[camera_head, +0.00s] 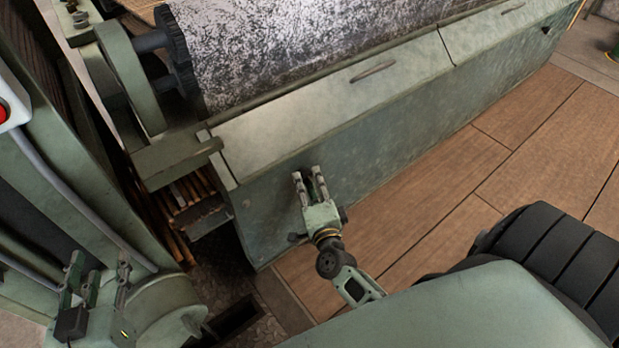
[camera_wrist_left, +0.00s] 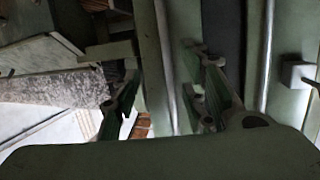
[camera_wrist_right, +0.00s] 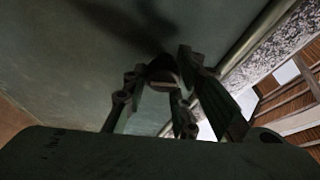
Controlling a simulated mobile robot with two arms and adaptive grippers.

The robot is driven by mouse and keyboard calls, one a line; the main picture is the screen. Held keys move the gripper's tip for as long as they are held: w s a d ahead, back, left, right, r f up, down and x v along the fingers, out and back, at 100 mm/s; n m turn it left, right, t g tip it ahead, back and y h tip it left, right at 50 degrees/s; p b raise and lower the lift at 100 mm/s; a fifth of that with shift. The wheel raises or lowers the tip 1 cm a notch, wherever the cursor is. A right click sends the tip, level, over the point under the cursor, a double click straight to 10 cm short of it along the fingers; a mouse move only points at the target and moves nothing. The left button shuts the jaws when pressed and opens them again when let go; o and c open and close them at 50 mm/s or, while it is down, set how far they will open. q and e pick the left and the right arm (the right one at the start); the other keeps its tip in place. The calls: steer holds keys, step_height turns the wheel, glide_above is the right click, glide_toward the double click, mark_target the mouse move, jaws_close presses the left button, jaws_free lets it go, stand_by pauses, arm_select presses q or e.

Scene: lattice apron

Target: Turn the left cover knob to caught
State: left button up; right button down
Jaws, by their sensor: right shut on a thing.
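My right gripper (camera_head: 311,183) reaches to the green front panel of the machine, below the left cover (camera_head: 300,115). In the right wrist view its fingers (camera_wrist_right: 160,85) close around a small dark rounded knob (camera_wrist_right: 161,67) at the panel. The fingers largely hide the knob in the head view, and I cannot read its turned position or any marking. My left gripper (camera_head: 95,277) is at the lower left, beside the green machine frame. Its fingers (camera_wrist_left: 165,90) stand apart with nothing between them in the left wrist view.
A mottled grey roller (camera_head: 290,40) lies behind the covers. The left cover has a bar handle (camera_head: 372,71); a second cover (camera_head: 480,35) continues to the right. A red button (camera_head: 3,111) is at the left edge. Wooden floor (camera_head: 440,215) is clear in front of the panel.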

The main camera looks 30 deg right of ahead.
steer(key=shift+s+d+f+m+g+p, duration=0.15)
steer(key=shift+m+g+p, duration=0.1)
steer(key=shift+m+p, duration=0.25)
steer(key=shift+s+m+g+p, duration=0.1)
steer(key=shift+m+g+p, duration=0.15)
steer(key=shift+m+p, duration=0.25)
steer(key=shift+m+y+p, duration=0.4)
steer(key=shift+m+p, duration=0.1)
steer(key=shift+p, duration=0.45)
arm_select(q)
steer(key=s+a+f+g+y, duration=0.1)
steer(key=s+a+f+g, duration=0.2)
steer(key=s+f+g, duration=0.2)
steer(key=s+a+f+g+y, duration=0.2)
steer(key=s+f+g, duration=0.4)
steer(key=s, duration=0.6)
step_height(320, 180, down, 2)
steer(key=shift+a+f+n, duration=0.1)
steer(key=shift+a+n, duration=0.2)
steer(key=shift+a, duration=0.3)
arm_select(e)
steer(key=shift+f, duration=0.1)
arm_select(q)
steer(key=shift+s, duration=0.1)
arm_select(e)
steer(key=c, duration=1.5)
jaws_free()
steer(key=shift+c, duration=0.2)
steer(key=shift+w, duration=0.1)
